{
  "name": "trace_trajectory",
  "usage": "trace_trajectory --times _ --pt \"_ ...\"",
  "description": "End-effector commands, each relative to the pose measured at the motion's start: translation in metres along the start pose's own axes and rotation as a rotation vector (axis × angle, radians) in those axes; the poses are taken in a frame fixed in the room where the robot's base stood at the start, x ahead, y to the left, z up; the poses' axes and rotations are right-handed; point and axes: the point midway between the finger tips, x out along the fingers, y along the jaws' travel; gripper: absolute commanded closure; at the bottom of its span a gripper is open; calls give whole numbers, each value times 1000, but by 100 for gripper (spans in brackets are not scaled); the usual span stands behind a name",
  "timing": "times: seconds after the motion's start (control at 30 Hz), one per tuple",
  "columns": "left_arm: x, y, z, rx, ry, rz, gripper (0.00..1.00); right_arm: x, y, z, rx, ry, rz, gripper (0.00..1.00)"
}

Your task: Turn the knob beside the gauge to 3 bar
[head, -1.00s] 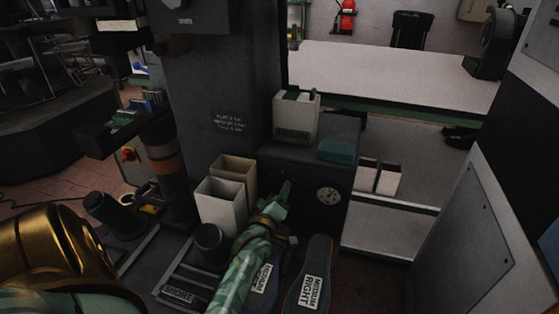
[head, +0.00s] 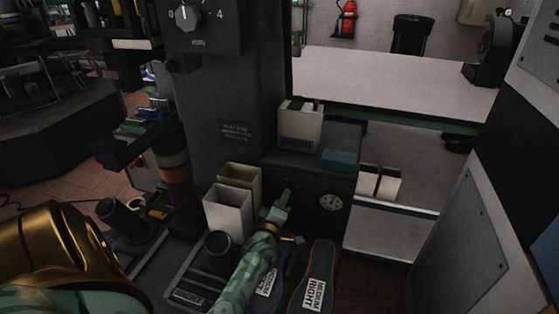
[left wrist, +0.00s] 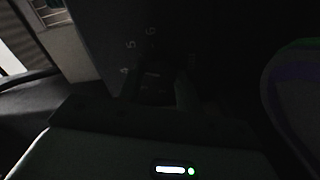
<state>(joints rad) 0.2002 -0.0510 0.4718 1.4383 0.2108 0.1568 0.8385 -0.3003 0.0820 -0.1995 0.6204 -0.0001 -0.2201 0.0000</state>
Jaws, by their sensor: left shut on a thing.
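My right gripper is not in view.
Another dial (head: 186,14) marked mm is high on the column. A cream bin (head: 230,211) and a tan bin stand left of my gripper. A shoe part labelled MEDIUM RIGHT (head: 315,285) lies below the gauge. A teal block (head: 340,159) sits on the ledge above.

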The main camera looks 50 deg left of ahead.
Motion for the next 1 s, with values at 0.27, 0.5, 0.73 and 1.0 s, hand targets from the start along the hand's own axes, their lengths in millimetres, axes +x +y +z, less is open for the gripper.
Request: trace_trajectory --times 0.27,0.5,0.73,1.0 --pt "-1 1 -1 -260 -2 -3 88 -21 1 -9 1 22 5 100" --pt "-1 -1 0 -487 -2 -4 88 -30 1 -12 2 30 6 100" --pt "-1 -2 1 -701 -2 -5 88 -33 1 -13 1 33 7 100" --pt "-1 -3 2 -909 -2 -6 88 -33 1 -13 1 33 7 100"
